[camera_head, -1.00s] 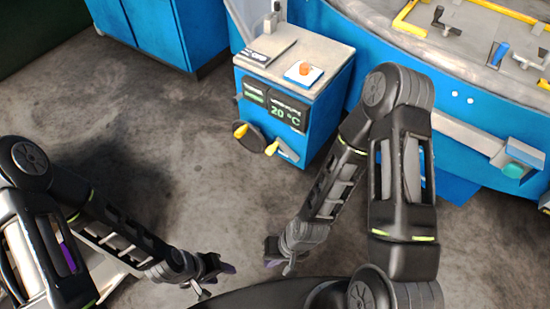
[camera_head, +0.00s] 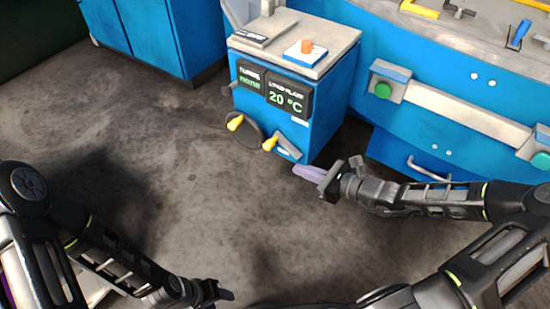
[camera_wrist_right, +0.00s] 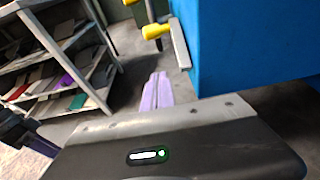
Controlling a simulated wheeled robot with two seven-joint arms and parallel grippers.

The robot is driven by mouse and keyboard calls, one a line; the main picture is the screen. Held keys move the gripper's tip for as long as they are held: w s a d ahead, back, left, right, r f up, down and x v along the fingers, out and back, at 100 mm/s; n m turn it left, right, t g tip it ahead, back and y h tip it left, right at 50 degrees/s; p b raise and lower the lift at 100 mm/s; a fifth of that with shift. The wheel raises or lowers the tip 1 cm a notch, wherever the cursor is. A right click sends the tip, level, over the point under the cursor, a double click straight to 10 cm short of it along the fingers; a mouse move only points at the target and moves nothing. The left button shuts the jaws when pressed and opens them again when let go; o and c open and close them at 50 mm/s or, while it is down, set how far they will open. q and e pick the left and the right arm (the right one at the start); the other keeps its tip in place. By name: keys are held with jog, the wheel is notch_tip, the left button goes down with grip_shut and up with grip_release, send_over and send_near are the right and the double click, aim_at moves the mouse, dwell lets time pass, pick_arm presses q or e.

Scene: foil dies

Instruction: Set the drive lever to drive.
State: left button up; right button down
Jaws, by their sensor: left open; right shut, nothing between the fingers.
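The blue cabinet (camera_head: 330,105) has two yellow-handled controls low on its front. One yellow handle (camera_head: 236,123) is on a dark round wheel. The other, apparently the drive lever (camera_head: 270,143), is beside a grey plate; in the right wrist view its yellow knob (camera_wrist_right: 157,31) shows by a grey bar. My right gripper (camera_head: 298,170) is shut and empty, its purple fingers just right of and below the lever, apart from it. The fingers also show in the right wrist view (camera_wrist_right: 157,92). My left gripper (camera_head: 228,295) is open, low over the floor.
The cabinet carries displays (camera_head: 275,93), one reading 20 °C, and an orange button (camera_head: 307,47) on top. A large blue machine (camera_head: 430,110) with a rail and green buttons stands at right. Shelves (camera_wrist_right: 75,60) show in the wrist view. The floor before the cabinet is clear.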

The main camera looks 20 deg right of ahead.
jog(key=shift+a, duration=0.15)
jog(key=w+a+r+b, duration=0.1)
jog(key=w+a, duration=0.5)
jog(key=w, duration=0.1)
dwell(0.6)
jog(key=shift+r, duration=0.1)
